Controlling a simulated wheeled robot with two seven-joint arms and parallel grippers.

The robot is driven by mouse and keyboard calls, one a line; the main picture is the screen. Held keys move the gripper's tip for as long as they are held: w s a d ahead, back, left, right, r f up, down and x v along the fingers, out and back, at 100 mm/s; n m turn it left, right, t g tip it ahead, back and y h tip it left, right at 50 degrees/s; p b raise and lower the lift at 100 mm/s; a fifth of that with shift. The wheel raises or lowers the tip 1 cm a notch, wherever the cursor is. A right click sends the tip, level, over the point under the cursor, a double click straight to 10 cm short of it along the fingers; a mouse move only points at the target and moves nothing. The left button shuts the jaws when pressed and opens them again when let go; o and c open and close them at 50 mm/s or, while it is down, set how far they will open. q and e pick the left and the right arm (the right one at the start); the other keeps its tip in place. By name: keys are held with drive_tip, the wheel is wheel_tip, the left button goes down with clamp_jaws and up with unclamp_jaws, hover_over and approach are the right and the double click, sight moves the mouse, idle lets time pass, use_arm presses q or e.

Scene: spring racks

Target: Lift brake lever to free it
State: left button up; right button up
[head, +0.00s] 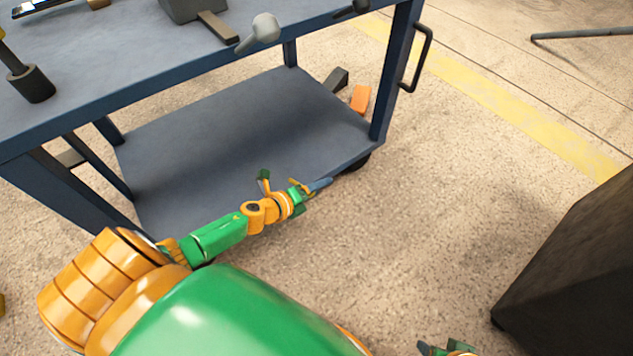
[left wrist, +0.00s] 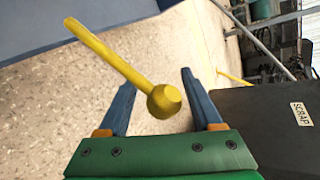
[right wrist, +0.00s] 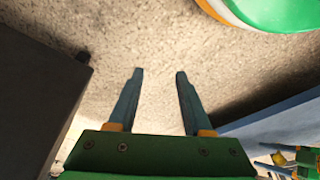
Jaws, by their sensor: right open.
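A yellow rod with a round knob, which looks like the brake lever (left wrist: 120,60), slants across the left wrist view. Its knob end lies between the two fingertips of my left gripper (left wrist: 162,85), with a visible gap to each finger. That gripper is open, and I cannot tell how deep the knob sits between the fingers. In the head view my left gripper (head: 316,187) is beside the front edge of the cart's lower shelf; the lever is hardly visible there. My right gripper (right wrist: 158,75) is open and empty above bare floor; it shows at the bottom edge of the head view (head: 447,347).
A dark bin marked SCRAP (left wrist: 270,125) stands at right. Floor between is clear.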

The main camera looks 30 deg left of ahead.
use_arm(q)
drive_tip(key=shift+s+r, duration=0.1)
use_arm(e)
drive_tip(key=shift+r, duration=0.1)
use_arm(q)
drive_tip(key=p+v, duration=0.2)
drive_tip(key=v, duration=0.4)
drive_tip(key=shift+s+p, duration=0.3)
drive_tip(key=shift+s, duration=0.05)
use_arm(e)
drive_tip(key=shift+g, duration=0.3)
drive_tip(key=f, duration=0.5)
drive_tip(key=shift+s+d+f, duration=0.2)
drive_tip(key=shift+s+f, duration=0.1)
drive_tip(key=shift+f, duration=0.1)
use_arm(q)
drive_tip(key=shift+a+r, duration=0.1)
drive_tip(key=shift+r, duration=0.05)
use_arm(e)
drive_tip(key=shift+s, duration=0.1)
